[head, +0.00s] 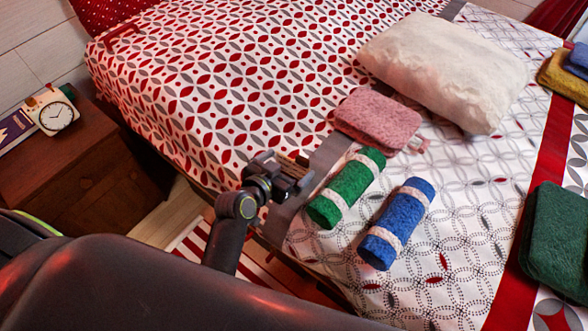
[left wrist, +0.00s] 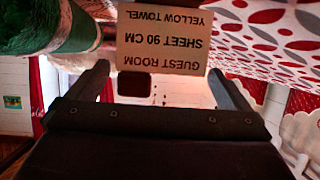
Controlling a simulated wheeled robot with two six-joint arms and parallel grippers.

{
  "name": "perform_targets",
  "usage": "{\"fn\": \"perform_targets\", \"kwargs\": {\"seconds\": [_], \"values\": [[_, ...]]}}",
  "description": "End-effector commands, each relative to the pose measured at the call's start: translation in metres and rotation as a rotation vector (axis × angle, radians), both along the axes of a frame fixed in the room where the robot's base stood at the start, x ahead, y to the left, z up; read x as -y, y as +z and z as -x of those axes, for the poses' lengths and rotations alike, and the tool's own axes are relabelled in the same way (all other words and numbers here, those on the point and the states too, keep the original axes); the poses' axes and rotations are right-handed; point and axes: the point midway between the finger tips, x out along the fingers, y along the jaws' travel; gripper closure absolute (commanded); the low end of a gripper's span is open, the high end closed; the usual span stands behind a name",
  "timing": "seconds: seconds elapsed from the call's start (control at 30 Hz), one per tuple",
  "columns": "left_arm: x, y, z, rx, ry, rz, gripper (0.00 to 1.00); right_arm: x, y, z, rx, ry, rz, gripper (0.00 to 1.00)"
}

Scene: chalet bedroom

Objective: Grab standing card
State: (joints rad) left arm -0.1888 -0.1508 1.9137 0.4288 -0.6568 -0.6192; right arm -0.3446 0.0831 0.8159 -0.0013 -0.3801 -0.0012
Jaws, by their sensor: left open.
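The card (left wrist: 161,38) is tan with dark print and appears upside down in the left wrist view. It reads "GUEST ROOM", "SHEET 90 CM", "YELLOW TOWEL". My left gripper (left wrist: 160,72) is open, with one finger on each side of the card in that view. Gaps show between the card and both fingers. In the head view, my left gripper (head: 297,177) is at the bed's near left edge, and a small tan strip beside it looks like the card (head: 291,164). My right gripper is not in view.
On the bed, a green roll (head: 347,187) lies close right of my left gripper, then a blue roll (head: 397,223). A nightstand (head: 60,160) holds a clock (head: 55,115).

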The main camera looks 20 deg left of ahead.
Motion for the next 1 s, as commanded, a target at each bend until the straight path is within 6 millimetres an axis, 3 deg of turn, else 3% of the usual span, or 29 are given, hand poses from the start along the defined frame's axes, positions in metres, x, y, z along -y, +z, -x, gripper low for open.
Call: {"fn": "perform_targets", "kwargs": {"seconds": [0.4, 0.7, 0.93, 1.0], "values": [[0.009, -0.022, -0.041, 0.001, 0.001, -0.001, 0.0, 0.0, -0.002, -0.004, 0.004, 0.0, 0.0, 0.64], [0.01, -0.023, -0.045, 0.0, 0.002, -0.001, 0.0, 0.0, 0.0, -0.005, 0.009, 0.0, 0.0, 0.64], [0.01, -0.024, -0.045, 0.0, 0.001, -0.002, 0.28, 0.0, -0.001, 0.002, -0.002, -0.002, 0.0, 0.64], [0.01, -0.023, -0.045, 0.0, 0.001, -0.002, 0.29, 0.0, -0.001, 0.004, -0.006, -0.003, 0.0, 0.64]]}}
